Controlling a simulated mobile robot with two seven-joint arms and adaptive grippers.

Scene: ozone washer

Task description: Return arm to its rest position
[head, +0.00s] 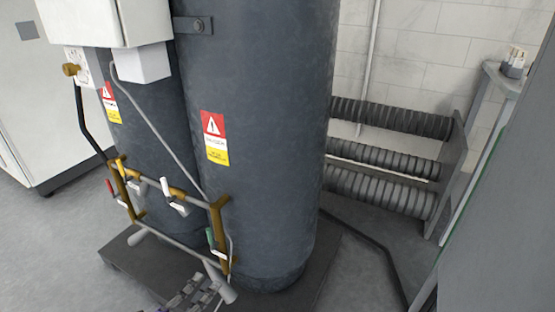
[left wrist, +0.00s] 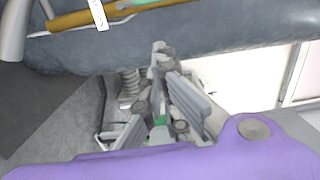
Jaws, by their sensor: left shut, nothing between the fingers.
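My left gripper (head: 195,294) shows at the bottom of the head view, low in front of the brass pipework. It is shut and empty. In the left wrist view its fingers (left wrist: 160,55) come together just short of the dark tank wall, and the gap to the wall cannot be judged. Two tall dark grey tanks (head: 265,120) stand on a low dark base (head: 130,262). Brass pipes (head: 178,190) with red, white and green valve handles run across their front. My right gripper is not in view.
A grey pipe elbow (head: 222,285) is close to my left gripper. Ribbed horizontal tubes (head: 385,152) are on a rack at the right. A white cabinet (head: 50,110) stands at the left. Grey floor (head: 40,240) is clear at the lower left.

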